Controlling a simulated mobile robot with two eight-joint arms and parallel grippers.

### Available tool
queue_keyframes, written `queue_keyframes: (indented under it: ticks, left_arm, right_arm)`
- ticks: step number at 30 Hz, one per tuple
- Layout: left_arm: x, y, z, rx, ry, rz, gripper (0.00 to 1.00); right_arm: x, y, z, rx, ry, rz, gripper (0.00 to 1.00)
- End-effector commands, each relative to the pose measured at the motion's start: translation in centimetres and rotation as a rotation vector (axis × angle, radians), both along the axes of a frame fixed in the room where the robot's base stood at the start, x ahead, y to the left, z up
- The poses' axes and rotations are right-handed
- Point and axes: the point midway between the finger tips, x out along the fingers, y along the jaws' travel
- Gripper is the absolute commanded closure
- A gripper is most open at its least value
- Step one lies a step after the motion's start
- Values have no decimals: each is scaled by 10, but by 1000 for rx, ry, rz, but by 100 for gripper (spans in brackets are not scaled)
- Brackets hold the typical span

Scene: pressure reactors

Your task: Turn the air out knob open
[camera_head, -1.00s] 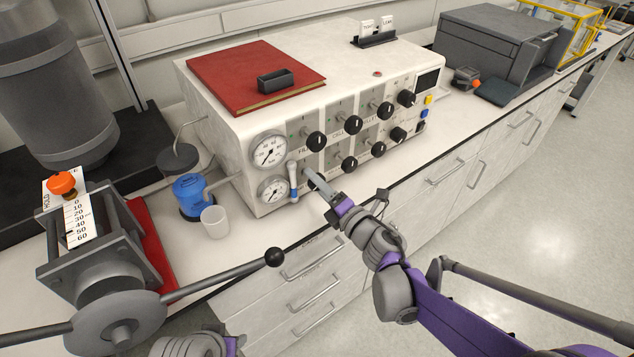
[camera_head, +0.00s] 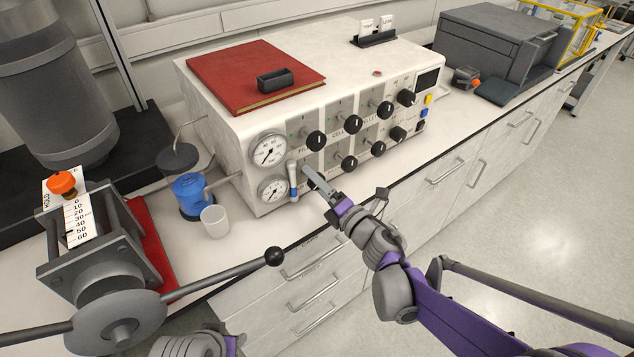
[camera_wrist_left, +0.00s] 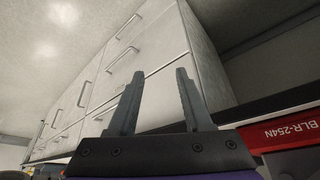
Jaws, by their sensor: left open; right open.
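The white control box (camera_head: 222,110) on the bench carries two rows of black knobs on its front panel. The upper row starts with a knob (camera_head: 316,141) beside the large gauge. The lower row shows a knob (camera_head: 349,163) and others to its right. The knob labels are too small to read, so I cannot tell which is the air out knob. My right gripper (camera_head: 312,178) is open at the lower left of the panel, covering most of the leftmost lower knob; contact is unclear. My left gripper (camera_wrist_left: 157,95) is open and empty in the left wrist view, facing drawer fronts.
A small lever (camera_head: 293,180) with a blue tip hangs just left of my right gripper, beside two gauges (camera_head: 268,150). A press handle with a black ball (camera_head: 274,257) reaches across the front.

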Motion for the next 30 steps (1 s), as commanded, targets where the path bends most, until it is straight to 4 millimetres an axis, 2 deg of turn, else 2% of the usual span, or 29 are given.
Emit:
queue_keyframes:
  ticks: [5,8,15,21,30]
  left_arm:
    - [0,0,0,0,0,0,50]
    - [0,0,0,0,0,0,50]
    - [0,0,0,0,0,0,50]
    - [0,0,1,0,0,0,50]
    - [0,0,1,0,0,0,50]
  right_arm:
    - [-3,-2,0,1,0,-1,16]
    - [-12,-10,0,1,1,-2,16]
    - [-51,-39,0,0,0,-4,16]
    - [-77,-57,0,-1,0,-2,16]
    - [-88,-64,0,1,1,0,16]
